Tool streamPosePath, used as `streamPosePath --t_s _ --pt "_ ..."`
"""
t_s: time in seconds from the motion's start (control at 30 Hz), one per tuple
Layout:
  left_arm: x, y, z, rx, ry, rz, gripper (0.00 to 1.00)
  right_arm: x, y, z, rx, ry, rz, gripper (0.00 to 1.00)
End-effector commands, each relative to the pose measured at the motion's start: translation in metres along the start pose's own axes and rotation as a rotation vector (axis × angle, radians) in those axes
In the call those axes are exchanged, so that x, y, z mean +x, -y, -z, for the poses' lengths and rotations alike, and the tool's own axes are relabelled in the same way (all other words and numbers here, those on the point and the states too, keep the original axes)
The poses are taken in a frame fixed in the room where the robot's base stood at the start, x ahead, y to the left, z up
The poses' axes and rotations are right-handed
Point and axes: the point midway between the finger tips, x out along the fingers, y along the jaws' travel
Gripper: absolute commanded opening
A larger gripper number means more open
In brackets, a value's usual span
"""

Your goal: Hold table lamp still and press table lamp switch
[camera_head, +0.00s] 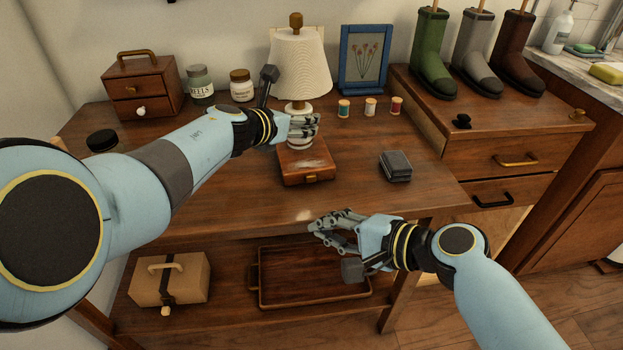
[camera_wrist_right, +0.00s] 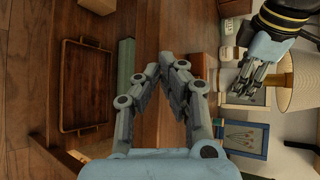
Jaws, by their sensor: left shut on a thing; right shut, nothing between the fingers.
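The table lamp (camera_head: 300,66) with a cream pleated shade and pale stem stands upright on the wooden table; its shade also shows in the right wrist view (camera_wrist_right: 305,82). My left gripper (camera_head: 303,126) is shut on the lamp's stem below the shade and hides part of it. I cannot make out the lamp switch. My right gripper (camera_head: 322,224) is shut and empty at the table's front edge, apart from the lamp.
A stack of dark cases (camera_head: 396,167) lies to the right of the box. Thread spools (camera_head: 370,106) and a blue picture frame (camera_head: 364,60) are behind. Jars (camera_head: 241,86) stand left of the lamp. A tray (camera_head: 262,302) lies on the lower shelf. The front right tabletop is clear.

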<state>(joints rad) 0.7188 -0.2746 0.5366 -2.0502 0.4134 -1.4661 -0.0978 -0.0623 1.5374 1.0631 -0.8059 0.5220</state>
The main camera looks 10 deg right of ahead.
Motion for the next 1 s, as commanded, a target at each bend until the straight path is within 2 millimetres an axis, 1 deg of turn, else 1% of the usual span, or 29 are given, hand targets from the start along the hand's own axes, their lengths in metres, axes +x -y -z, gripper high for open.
streamPosePath --t_s 0.23,0.37,0.8,1.0 --pt "0.0 0.0 0.002 -0.001 -0.002 0.0 0.24 0.001 0.0 0.001 -0.001 -0.001 -0.001 0.0" --pt "0.0 0.0 0.002 -0.001 -0.002 0.0 0.24 0.006 0.004 0.004 -0.001 -0.001 -0.001 0.0" --pt "0.0 0.0 0.002 -0.001 -0.002 0.0 0.24 0.047 0.034 0.034 -0.001 -0.001 -0.002 0.0" --pt "0.0 0.0 0.002 -0.001 -0.002 0.0 0.24 0.058 0.041 0.043 -0.001 -0.002 -0.002 0.0"
